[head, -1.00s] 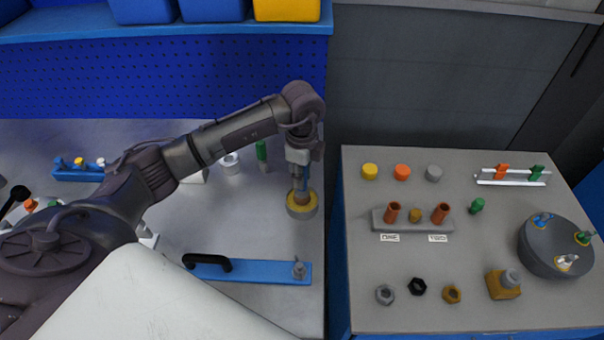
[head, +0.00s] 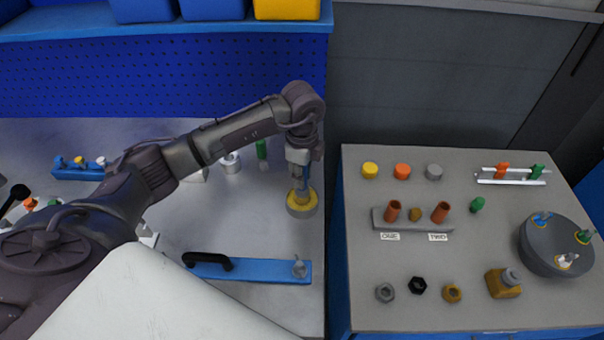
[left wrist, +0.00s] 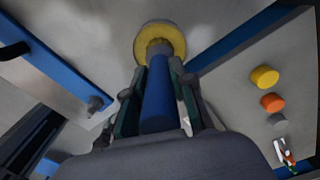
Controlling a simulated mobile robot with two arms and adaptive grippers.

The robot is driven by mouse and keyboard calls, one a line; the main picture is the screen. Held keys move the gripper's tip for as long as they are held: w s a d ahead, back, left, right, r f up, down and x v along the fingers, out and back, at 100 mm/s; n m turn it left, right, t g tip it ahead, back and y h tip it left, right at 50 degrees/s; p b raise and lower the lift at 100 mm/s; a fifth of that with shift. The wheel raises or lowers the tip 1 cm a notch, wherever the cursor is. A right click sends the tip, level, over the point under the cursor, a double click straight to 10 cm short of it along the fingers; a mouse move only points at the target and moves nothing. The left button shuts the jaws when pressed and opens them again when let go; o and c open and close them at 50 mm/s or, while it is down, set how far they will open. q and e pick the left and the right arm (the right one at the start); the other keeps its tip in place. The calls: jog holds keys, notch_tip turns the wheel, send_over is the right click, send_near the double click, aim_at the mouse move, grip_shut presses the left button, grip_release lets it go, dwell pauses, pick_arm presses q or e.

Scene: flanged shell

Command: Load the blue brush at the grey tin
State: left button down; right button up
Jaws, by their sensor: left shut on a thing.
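My left gripper (head: 299,172) is shut on the blue brush, whose blue handle (left wrist: 158,100) lies between the fingers in the left wrist view. The brush points down at a round tin (head: 302,211) with a yellow ring on top and a greyish side. This tin also shows in the left wrist view (left wrist: 176,36). The brush tip overlaps the middle of the ring; I cannot tell how deep it reaches or whether it touches. A second, grey-white tin (head: 231,163) stands further back, left of the arm. My right gripper is not in view.
A green brush (head: 262,152) is beside the grey-white tin. A blue board with a black handle (head: 240,268) lies in front of the yellow-ringed tin. The right-hand table (head: 380,270) holds caps, nuts, a two-tube block and a round grey part (head: 540,255).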

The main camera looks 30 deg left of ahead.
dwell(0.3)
pick_arm(q)
jog(key=shift+r+p, duration=2.7)
jog(key=shift+r, duration=0.8)
